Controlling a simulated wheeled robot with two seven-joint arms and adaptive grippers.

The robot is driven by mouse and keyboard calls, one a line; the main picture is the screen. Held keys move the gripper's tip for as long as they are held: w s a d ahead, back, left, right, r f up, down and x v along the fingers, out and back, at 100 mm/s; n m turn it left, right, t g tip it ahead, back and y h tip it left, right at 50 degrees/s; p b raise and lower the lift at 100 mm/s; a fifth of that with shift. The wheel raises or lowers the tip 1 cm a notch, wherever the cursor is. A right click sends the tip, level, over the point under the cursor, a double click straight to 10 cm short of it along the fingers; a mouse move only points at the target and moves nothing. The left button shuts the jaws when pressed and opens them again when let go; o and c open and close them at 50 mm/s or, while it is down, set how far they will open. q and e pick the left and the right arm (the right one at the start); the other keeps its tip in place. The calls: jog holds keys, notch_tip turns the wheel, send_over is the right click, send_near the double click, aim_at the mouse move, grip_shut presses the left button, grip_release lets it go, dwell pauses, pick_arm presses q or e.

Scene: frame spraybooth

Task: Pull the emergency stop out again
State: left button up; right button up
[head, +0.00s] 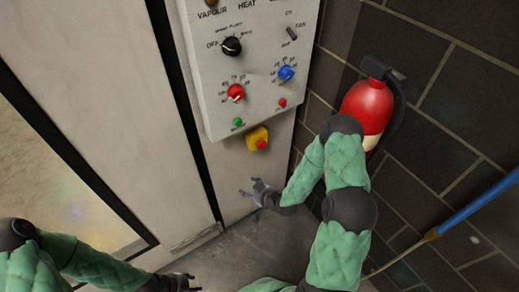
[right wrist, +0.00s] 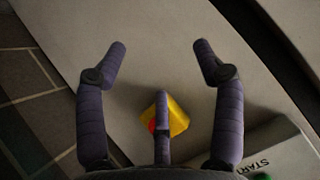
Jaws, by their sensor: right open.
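The emergency stop is a red button on a yellow housing (head: 254,138) below the control panel in the head view. In the right wrist view, the yellow housing (right wrist: 178,117) and a little red show behind the middle finger, which hides much of the button. My right gripper (head: 249,187) is below the emergency stop, apart from it, open and empty. In the right wrist view its two outer fingers (right wrist: 161,50) stand wide apart. I cannot tell whether the button is pushed in. My left gripper (head: 182,281) is low at the bottom edge, partly cut off.
The grey control panel (head: 212,112) with several knobs and buttons hangs directly above the emergency stop. A red fire extinguisher (head: 367,104) is on the dark brick wall to the right, close behind my right arm. A blue pole (head: 478,205) is farther right.

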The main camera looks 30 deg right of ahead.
jog(key=w+d+r+t+h+b, duration=0.1)
jog(key=w+d+r+t+b, duration=0.15)
jog(key=d, duration=0.45)
jog(key=n+t+b, duration=0.2)
jog(key=t, duration=0.3)
send_near(263, 145)
jog(key=w, duration=0.3)
jog(key=w+b, duration=0.1)
jog(key=w, duration=0.2)
jog(key=w+a+b, duration=0.1)
jog(key=w, duration=0.2)
jog(key=shift+w+r, duration=0.1)
jog(key=shift+r, duration=0.2)
